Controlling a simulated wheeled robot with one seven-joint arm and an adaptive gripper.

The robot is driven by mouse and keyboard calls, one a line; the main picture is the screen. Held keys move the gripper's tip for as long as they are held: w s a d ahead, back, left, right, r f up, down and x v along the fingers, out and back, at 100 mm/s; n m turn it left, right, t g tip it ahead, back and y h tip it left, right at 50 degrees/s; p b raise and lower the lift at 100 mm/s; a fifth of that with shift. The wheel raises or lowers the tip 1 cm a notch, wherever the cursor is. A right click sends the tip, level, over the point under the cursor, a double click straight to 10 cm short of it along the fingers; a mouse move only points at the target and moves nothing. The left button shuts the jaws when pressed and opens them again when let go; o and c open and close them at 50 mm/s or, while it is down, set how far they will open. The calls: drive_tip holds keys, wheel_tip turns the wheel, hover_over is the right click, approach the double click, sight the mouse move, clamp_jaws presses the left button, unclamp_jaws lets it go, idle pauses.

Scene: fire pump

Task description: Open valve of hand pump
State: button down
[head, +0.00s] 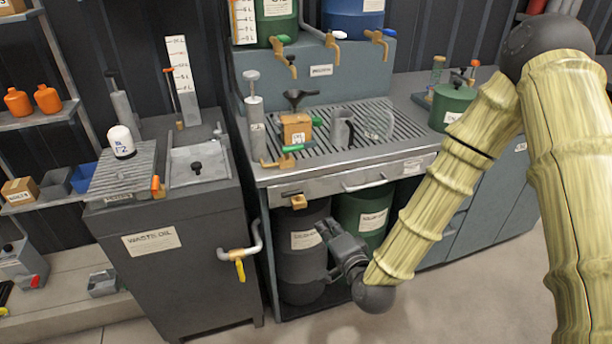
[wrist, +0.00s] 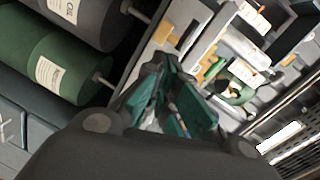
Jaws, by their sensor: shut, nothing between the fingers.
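The hand pump (head: 254,115) stands upright at the front left corner of the grated counter, a grey cylinder with a T-handle on top. At its foot is a brass valve (head: 270,162) with a green lever (head: 292,148) pointing right. My gripper (head: 325,230) is below the counter's front edge, lower and to the right of the valve, apart from it. Its fingers also show in the wrist view (wrist: 170,95), shut and empty. A green curved part and brass pieces show beyond them there; I cannot tell whether they are this valve.
A black drum (head: 303,265) and a green drum (head: 362,215) stand under the counter behind my gripper. The counter's front edge (head: 350,172) overhangs above it. A waste oil cabinet (head: 175,265) with a yellow-handled tap (head: 238,262) stands left. Floor in front is clear.

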sight(304, 149)
drive_tip(key=w+r+m+t+b, duration=0.3)
drive_tip(key=r+t, duration=0.1)
drive_tip(key=r, duration=0.4)
drive_tip(key=shift+w+a+r+y, duration=0.2)
drive_tip(key=shift+a+y, duration=0.1)
drive_tip(key=shift+a, duration=0.15)
drive_tip(key=shift+w, duration=0.15)
drive_tip(key=p+x, duration=0.1)
drive_tip(key=x, duration=1.2)
drive_tip(key=shift+w+a, duration=0.15)
drive_tip(key=shift+w, duration=0.2)
drive_tip(key=shift+w+y, duration=0.1)
drive_tip(key=shift+y, duration=0.3)
